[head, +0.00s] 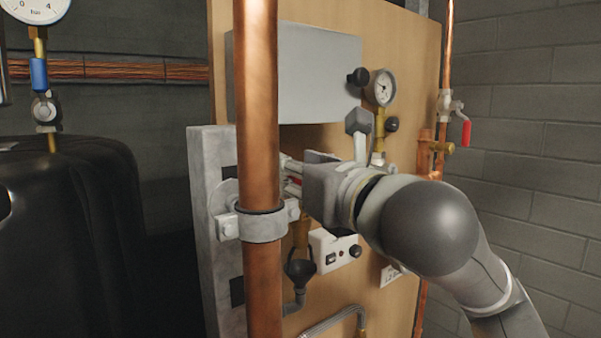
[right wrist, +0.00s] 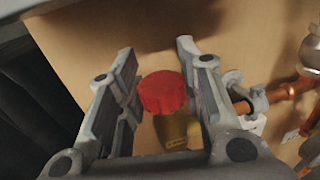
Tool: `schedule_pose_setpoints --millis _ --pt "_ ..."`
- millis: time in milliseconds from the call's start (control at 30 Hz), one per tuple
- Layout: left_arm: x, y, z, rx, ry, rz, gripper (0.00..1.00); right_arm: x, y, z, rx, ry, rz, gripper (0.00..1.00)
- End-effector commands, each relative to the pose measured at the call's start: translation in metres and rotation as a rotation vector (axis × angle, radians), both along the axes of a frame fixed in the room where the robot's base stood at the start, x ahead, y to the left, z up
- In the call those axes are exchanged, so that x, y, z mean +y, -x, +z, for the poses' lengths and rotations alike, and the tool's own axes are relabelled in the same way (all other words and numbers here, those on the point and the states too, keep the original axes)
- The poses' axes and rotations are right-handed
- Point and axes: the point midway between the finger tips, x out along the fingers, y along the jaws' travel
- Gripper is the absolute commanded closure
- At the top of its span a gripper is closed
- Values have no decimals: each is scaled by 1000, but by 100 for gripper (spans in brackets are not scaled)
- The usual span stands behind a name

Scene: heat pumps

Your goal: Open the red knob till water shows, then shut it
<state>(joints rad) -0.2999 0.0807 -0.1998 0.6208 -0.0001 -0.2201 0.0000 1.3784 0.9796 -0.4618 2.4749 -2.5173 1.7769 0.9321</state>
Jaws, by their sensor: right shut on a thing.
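The red knob (right wrist: 162,92) sits on a brass valve body (right wrist: 172,132) in the right wrist view, between the two fingers of my right gripper (right wrist: 158,62). The gripper is shut on the knob. I see no water at the funnel; the pipe and gripper hide part of the valve. My left gripper is not in view.
A thick vertical copper pipe (head: 257,90) with a grey clamp (head: 262,225) stands in front of the knob. A grey box (head: 300,75), a pressure gauge (head: 381,88) and a red-handled valve (head: 466,130) are nearby. A black tank (head: 70,220) stands left.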

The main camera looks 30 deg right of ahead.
Motion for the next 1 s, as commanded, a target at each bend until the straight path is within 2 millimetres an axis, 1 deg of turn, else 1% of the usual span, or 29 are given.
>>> schedule_pose_setpoints --millis 267,300,433,467,1000 --pt "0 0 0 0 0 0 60 0 0 0 2 0 0 90" --pt "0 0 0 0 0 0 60 0 0 0 2 0 0 62" --pt "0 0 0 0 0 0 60 0 0 0 2 0 0 46" --pt "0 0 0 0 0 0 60 0 0 0 2 0 0 44" --pt "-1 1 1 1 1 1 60 -1 0 0 3 0 7 44"
